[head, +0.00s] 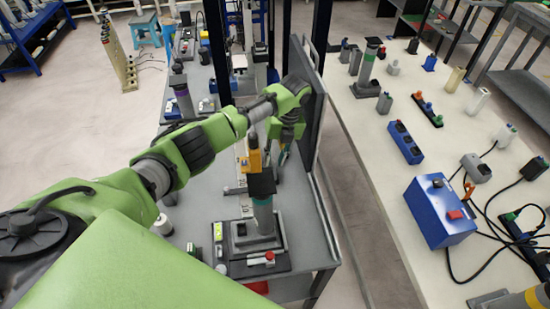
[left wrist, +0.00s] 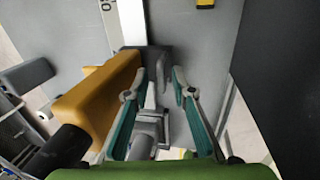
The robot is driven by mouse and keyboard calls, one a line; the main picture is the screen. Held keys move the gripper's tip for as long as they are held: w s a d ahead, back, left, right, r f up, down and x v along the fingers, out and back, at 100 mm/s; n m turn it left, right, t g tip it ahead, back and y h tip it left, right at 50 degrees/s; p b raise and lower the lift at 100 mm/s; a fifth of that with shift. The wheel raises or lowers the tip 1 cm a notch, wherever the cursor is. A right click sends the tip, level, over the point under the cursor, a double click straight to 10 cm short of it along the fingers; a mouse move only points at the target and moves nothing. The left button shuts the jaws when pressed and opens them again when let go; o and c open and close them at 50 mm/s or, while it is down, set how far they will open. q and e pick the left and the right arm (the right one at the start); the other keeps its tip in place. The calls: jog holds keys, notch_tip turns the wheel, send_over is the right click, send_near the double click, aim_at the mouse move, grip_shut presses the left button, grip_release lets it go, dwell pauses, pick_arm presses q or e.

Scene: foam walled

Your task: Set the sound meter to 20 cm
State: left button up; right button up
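The sound meter appears to be the yellow body (head: 252,161) standing beside a pale upright in the head view. In the left wrist view a yellow-orange body (left wrist: 98,98) with a black rounded end lies left of my fingers. A pale rail with printed numbers (left wrist: 124,22) runs up from there; the digits are only partly readable. My left gripper (head: 284,157) hangs just right of the yellow body. In the left wrist view its teal fingers (left wrist: 160,80) are open, with grey metal parts between and below them. I cannot tell whether they touch. My right gripper is not in view.
A dark panel (head: 306,100) stands close right of my left gripper. A grey bench (head: 200,218) carries a post on a dark base (head: 255,238) and small devices. The pale bench (head: 378,140) at right holds a blue box (head: 438,212) and cables. Floor shows between benches.

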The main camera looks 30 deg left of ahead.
pick_arm(q)
notch_tip(320, 180, up, 11)
jog(key=w+d, duration=0.1)
jog(key=shift+w+d+r, duration=0.15)
jog(key=shift+w+d, duration=0.2)
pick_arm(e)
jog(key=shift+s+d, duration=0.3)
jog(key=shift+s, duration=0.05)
